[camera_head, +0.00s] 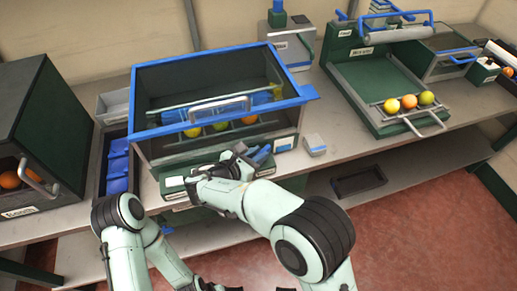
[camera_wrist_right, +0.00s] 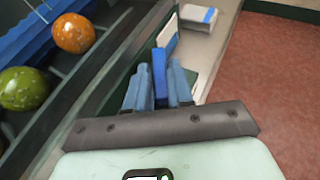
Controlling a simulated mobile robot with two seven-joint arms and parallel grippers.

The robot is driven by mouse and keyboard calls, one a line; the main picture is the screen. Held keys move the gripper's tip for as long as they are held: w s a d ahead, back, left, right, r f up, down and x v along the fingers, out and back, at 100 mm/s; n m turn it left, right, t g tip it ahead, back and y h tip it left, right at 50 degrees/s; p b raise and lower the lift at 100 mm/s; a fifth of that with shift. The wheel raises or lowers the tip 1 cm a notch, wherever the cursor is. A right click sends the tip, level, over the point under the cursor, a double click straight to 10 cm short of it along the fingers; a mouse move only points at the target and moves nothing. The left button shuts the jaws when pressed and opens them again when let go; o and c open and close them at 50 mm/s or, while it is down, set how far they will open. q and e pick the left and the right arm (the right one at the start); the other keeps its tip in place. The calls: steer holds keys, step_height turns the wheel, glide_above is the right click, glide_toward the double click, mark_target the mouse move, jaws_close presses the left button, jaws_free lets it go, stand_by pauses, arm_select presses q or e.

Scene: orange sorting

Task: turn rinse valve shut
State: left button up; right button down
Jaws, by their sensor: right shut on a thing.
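The blue handle of the rinse valve (camera_wrist_right: 159,70) stands at the front of the wash unit, between the fingers of my right gripper (camera_wrist_right: 160,88) in the right wrist view. The two blue fingers are shut on it, one on each side. In the head view my right gripper (camera_head: 262,154) is at the front right of the blue-rimmed wash tank (camera_head: 148,133). There the fingers cover most of the handle, and I cannot tell its turn angle. My left arm is at the lower left, with its gripper not in view.
Oranges and green-yellow fruit (camera_head: 221,125) lie in a row inside the tank. A small grey box (camera_head: 314,144) stands on the bench right of my right gripper. A green tray unit (camera_head: 375,85) holds several fruits further right. A dark cabinet (camera_head: 45,120) stands at the left.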

steer(key=shift+w+a+r+m+g+h+p, duration=0.1)
steer(key=shift+a+r+m+g+h+p, duration=0.05)
steer(key=shift+m+g+h+p, duration=0.65)
steer(key=shift+m+g+p, duration=0.25)
steer(key=shift+p, duration=0.35)
steer(key=c, duration=1.1)
jaws_free()
